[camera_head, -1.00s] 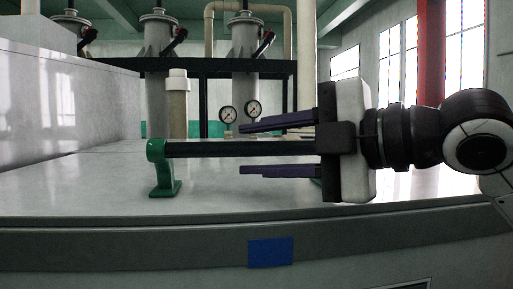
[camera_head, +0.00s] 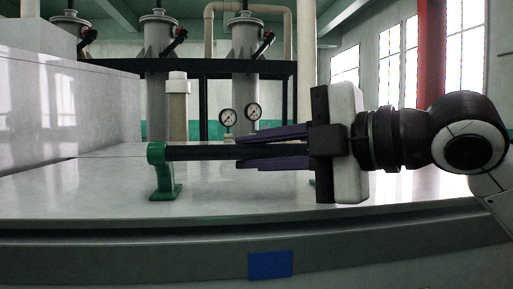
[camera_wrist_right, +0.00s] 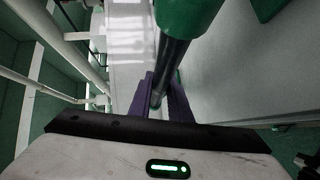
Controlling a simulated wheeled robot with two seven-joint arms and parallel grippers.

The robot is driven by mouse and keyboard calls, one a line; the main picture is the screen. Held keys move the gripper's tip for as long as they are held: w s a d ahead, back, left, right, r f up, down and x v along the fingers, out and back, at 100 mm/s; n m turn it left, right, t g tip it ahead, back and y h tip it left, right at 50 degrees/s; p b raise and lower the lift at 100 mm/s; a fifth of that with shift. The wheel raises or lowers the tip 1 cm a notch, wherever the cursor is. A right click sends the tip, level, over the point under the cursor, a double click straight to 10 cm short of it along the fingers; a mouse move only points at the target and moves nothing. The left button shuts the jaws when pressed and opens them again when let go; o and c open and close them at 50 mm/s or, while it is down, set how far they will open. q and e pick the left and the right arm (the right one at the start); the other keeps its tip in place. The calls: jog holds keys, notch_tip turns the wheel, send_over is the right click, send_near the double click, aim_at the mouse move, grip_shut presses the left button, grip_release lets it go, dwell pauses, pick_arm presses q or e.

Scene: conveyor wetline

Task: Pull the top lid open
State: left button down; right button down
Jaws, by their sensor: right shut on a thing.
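The top lid (camera_head: 80,195) is a broad pale, shiny panel on the machine's top. Its handle is a black bar (camera_head: 200,153) on green brackets (camera_head: 163,175). In the right wrist view the bar (camera_wrist_right: 172,62) runs from a green bracket (camera_wrist_right: 187,15) down between the fingers. My right gripper (camera_head: 240,151) comes in from the right, its purple fingers shut on the bar, one above and one below. It also shows in the right wrist view (camera_wrist_right: 160,92). The right bracket is mostly hidden behind my gripper. My left gripper is out of view.
A tall pale housing (camera_head: 75,105) bounds the lid at the left. Behind stand two gauges (camera_head: 252,112), grey cylinders (camera_head: 243,85) and a dark frame (camera_head: 285,70). A blue patch (camera_head: 270,265) marks the front panel. The lid around the handle is clear.

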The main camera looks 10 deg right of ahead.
jog(key=w+r+m+g+p, duration=0.1)
jog(key=w+r+p, duration=0.3)
jog(key=r, duration=0.7)
jog(key=w+r+m+g+h+p, duration=0.1)
jog(key=w+r+p, duration=0.4)
jog(key=r, duration=0.6)
jog(key=p, duration=0.2)
jog(key=shift+w+p, duration=0.3)
jog(key=shift+p, duration=0.05)
jog(key=c, duration=1.6)
grip_release()
jog(key=shift+c, duration=0.2)
jog(key=shift+s+d, duration=0.1)
jog(key=b+v, duration=0.1)
jog(key=v, duration=0.9)
jog(key=shift+r, duration=0.25)
jog(key=shift+c, duration=0.2)
